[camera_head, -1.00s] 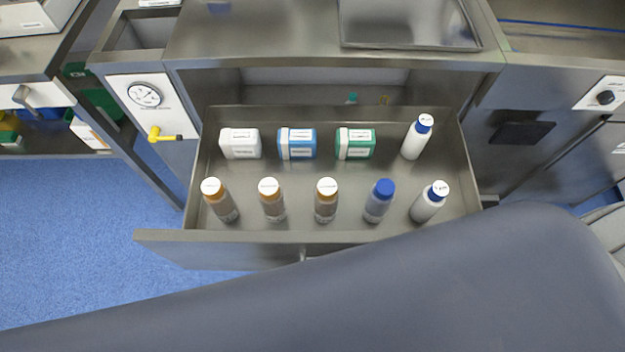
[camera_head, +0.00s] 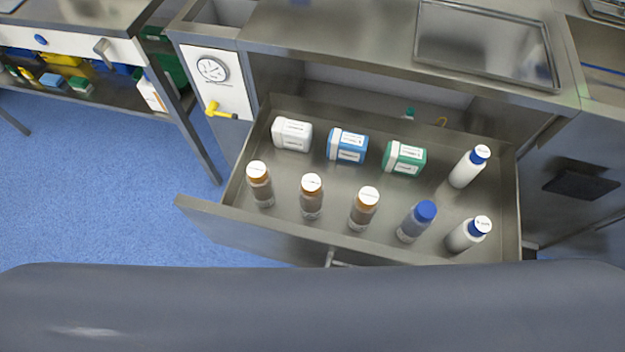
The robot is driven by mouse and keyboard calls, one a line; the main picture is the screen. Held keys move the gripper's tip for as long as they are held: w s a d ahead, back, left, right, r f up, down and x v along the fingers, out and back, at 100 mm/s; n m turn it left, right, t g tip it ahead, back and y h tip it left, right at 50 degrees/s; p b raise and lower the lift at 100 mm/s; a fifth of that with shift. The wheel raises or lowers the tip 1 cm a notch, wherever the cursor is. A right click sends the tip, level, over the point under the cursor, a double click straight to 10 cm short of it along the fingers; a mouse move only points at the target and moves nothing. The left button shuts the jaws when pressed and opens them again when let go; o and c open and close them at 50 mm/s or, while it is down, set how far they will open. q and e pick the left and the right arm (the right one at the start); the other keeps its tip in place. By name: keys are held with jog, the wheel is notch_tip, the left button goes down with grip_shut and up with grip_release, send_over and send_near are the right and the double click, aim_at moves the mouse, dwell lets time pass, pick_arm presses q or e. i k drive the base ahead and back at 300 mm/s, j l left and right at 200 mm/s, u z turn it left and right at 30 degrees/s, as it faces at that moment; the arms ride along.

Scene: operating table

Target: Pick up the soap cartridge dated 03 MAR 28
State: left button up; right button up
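An open metal drawer (camera_head: 240,213) holds the containers. Each has a white label, but the print is too small to read, so I cannot tell which is dated 03 MAR 28. Neither of my grippers is in view.
The front row has three brown-capped bottles (camera_head: 312,198) and a grey bottle with a blue cap (camera_head: 416,222). White bottles with blue caps stand at the right (camera_head: 468,167). A padded grey surface (camera_head: 310,310) spans the foreground. Blue floor (camera_head: 90,190) is clear at left.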

aim_at(259, 177)
jog(key=k+j+z, duration=0.1)
jog(key=j, duration=0.3)
jog(key=k+j+z, duration=0.15)
jog(key=j, duration=0.3)
jog(key=j+z, duration=0.1)
jog(key=j, duration=0.3)
jog(key=k+j+z, duration=0.1)
jog(key=j, duration=0.25)
jog(key=k+j+z, duration=0.1)
jog(key=k+j, duration=0.15)
jog(key=j, duration=0.15)
